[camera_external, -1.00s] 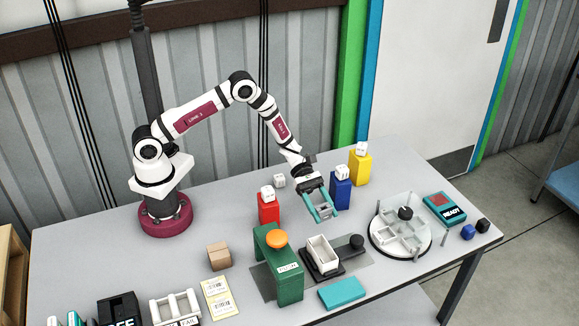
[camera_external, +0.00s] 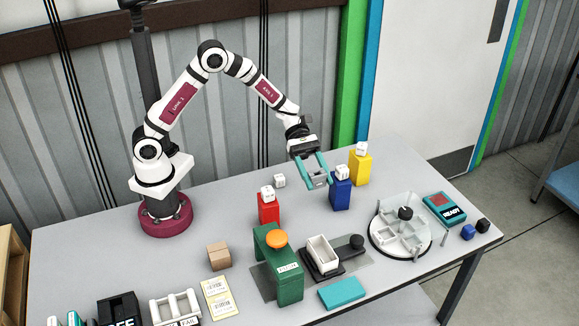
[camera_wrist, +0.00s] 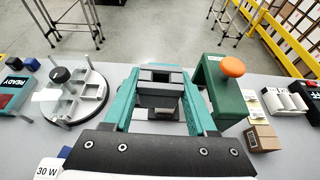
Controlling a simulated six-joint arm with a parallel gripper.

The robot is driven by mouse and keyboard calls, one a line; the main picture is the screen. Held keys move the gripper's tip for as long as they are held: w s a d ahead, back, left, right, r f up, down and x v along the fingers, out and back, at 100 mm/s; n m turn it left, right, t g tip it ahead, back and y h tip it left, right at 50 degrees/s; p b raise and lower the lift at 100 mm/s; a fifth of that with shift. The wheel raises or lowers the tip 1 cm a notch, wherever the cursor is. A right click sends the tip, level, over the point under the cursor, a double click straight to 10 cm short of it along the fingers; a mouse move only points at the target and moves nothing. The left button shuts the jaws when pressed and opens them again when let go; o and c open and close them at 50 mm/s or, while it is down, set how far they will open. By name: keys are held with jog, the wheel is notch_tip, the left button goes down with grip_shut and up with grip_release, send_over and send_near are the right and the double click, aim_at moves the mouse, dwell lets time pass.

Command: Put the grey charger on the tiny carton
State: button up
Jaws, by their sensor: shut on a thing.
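My gripper (camera_external: 318,187) has teal fingers and is shut on the grey charger (camera_external: 317,182), which is partly hidden between them. In the wrist view the fingers reach forward on both sides of a dark grey shape; where the charger ends there is hard to tell. The tiny carton (camera_external: 218,257) is a small brown box on the table, left of the green press and well left of my gripper. It also shows at the right of the wrist view (camera_wrist: 263,138).
Red (camera_external: 268,208), blue (camera_external: 340,193) and yellow (camera_external: 360,169) blocks carry white cubes. The green press (camera_external: 288,283) with an orange knob stands between gripper and carton. A white box on a dark base (camera_external: 319,251) and a round divided tray (camera_external: 381,238) stand to the right.

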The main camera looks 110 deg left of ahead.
aim_at(218, 250)
jog(key=s+d+m+g+h, duration=0.1)
jog(key=s+d, duration=0.2)
jog(key=d, duration=0.1)
jog(key=s+d+m+g+h, duration=0.1)
jog(key=s+d+m+g, duration=0.1)
jog(key=s+d, duration=0.1)
jog(key=s+d+m+g+h, duration=0.1)
jog(key=s+d, duration=0.2)
jog(key=d, duration=0.1)
jog(key=shift+s+d+f, duration=0.15)
jog(key=shift+d+f, duration=0.1)
jog(key=shift+d, duration=0.05)
jog(key=s+d+m+g, duration=0.5)
jog(key=s+d, duration=0.3)
jog(key=s, duration=0.4)
jog(key=shift+h, duration=0.4)
notch_tip(218, 250, down, 12)
jog(key=shift+w+f, duration=0.15)
jog(key=o, duration=1.4)
jog(key=shift+f, duration=0.1)
